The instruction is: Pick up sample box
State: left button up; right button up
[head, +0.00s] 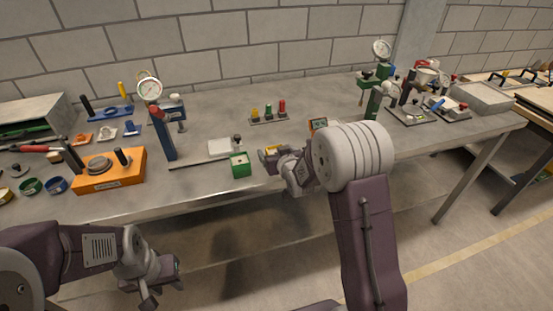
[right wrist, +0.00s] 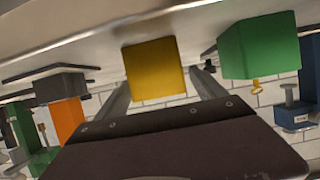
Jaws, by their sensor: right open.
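A yellow box (right wrist: 155,68) stands on the table and lies ahead of my right gripper (right wrist: 160,88), whose open fingers point at it, one on each side. In the head view the yellow box (head: 270,149) shows only in part, beside my right gripper (head: 275,158) at the table's front edge. I cannot tell whether the fingers touch it.
An orange block (head: 110,172) with knobs and a blue gauge stand (head: 164,132) are on the left. A white plate (head: 224,147) lies behind the green box. A green gauge stand (head: 376,90) and a grey tray (head: 482,98) are on the right.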

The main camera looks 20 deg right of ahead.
jog(key=x, duration=0.2)
jog(key=shift+w+f, duration=0.15)
jog(key=shift+w, duration=0.05)
jog(key=shift+s, duration=0.15)
jog(key=c, duration=1.7)
jog(key=shift+c, duration=0.2)
jog(key=shift+r, duration=0.2)
notch_tip(320, 180, up, 28)
jog(key=p, duration=1)
